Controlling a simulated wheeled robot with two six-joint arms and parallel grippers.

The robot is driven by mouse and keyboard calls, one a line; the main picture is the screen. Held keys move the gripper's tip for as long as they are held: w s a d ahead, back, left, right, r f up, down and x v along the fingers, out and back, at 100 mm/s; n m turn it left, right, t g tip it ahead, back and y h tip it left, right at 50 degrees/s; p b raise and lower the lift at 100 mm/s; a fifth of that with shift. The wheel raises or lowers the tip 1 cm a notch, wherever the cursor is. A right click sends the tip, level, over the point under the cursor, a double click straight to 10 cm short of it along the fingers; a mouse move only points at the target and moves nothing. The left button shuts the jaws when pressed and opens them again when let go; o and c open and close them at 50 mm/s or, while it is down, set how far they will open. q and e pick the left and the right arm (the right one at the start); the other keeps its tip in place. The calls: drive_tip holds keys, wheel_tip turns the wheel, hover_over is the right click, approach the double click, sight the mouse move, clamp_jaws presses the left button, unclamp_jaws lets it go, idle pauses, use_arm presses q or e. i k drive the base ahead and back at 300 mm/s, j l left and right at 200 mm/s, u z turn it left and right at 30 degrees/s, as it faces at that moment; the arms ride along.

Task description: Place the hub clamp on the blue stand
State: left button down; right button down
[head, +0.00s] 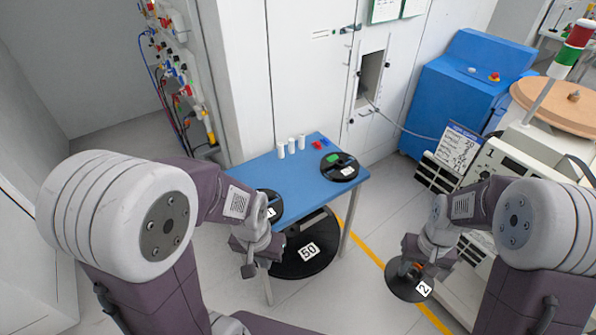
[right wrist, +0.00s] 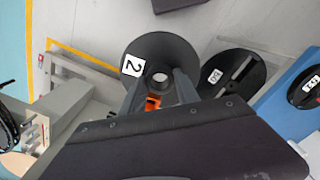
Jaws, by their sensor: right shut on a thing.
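My right gripper (head: 413,268) is shut on a small orange-and-dark piece, which looks like the hub clamp (right wrist: 152,102). The fingers hide much of it. In the right wrist view, the clamp shows between the fingers (right wrist: 160,96), in front of a black disc labelled 2 (right wrist: 180,50) with a grey hub ring. I cannot tell whether clamp and disc touch. The blue stand (head: 288,178) is a blue-topped table left of this gripper in the head view, apart from it. My left gripper (head: 249,270) hangs empty by the table's front edge; its jaw opening is unclear.
The table holds a black reel with a green piece (head: 340,167), another reel (head: 268,204), white cylinders (head: 291,146) and small red and blue pieces (head: 321,143). A large disc labelled 50 (head: 290,262) is below. A pale machine (head: 500,165) stands right. The table's middle is clear.

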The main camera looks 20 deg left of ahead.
sight(246, 176)
drive_tip(key=i+j+u, duration=0.15)
drive_tip(key=j, duration=0.3)
drive_tip(key=j+u, duration=0.15)
drive_tip(key=j, duration=0.25)
drive_tip(key=i+j+u, duration=0.15)
drive_tip(key=j, duration=0.3)
drive_tip(key=i+j+u, duration=0.15)
drive_tip(key=j, duration=0.25)
drive_tip(key=i+j+u, duration=0.1)
drive_tip(key=j, duration=0.25)
drive_tip(key=i+u, duration=0.2)
drive_tip(key=i, duration=0.3)
